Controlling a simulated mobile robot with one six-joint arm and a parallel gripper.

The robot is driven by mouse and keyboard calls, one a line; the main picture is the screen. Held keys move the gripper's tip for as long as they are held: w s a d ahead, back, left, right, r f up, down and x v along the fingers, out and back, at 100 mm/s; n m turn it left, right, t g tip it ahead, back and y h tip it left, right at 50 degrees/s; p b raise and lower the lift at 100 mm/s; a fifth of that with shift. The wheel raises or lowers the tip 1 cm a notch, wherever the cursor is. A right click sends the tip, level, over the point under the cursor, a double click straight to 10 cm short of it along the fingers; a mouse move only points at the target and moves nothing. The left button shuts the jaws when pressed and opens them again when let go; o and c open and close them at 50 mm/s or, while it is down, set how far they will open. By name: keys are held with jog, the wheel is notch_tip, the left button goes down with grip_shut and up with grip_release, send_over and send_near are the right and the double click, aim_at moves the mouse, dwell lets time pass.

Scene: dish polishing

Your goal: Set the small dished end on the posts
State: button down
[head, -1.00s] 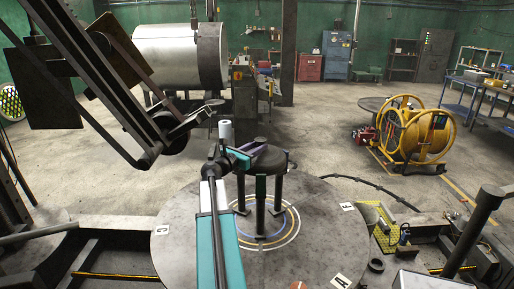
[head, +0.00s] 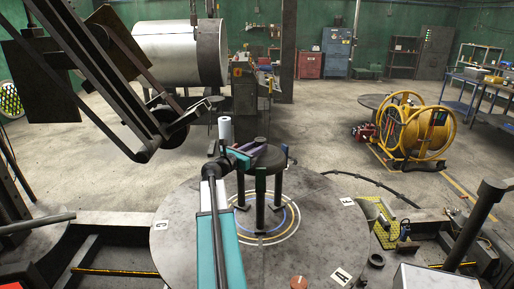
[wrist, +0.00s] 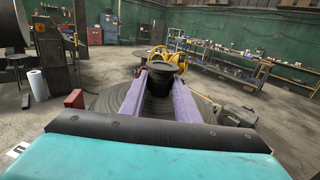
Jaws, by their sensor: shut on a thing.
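The small dished end (head: 268,158) is a dark, round, shallow piece at the top of the posts (head: 260,205), above the middle of the round table. It looks roughly level. The head view does not clearly show whether it touches all the post tops or has a slight gap. My gripper (head: 258,148), with purple fingers, reaches it from the left and is shut on it. In the wrist view the two fingers (wrist: 160,72) run forward to the dark dished end (wrist: 166,58) at their tips. The fingers partly hide it.
The round steel table (head: 180,240) carries painted rings and lettered tags. A dark slanted machine arm (head: 110,85) hangs at the left. A yellow reel (head: 415,130) stands on the floor at the right. A dark post (head: 480,220) rises at the front right.

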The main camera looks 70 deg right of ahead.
jog(key=shift+f+b, duration=0.5)
jog(key=shift+f, duration=0.2)
dwell(0.4)
jog(key=c, duration=1.3)
grip_release()
jog(key=shift+o, duration=0.2)
jog(key=shift+f, duration=0.25)
jog(key=shift+r+p, duration=3.25)
jog(key=shift+r, duration=1.4)
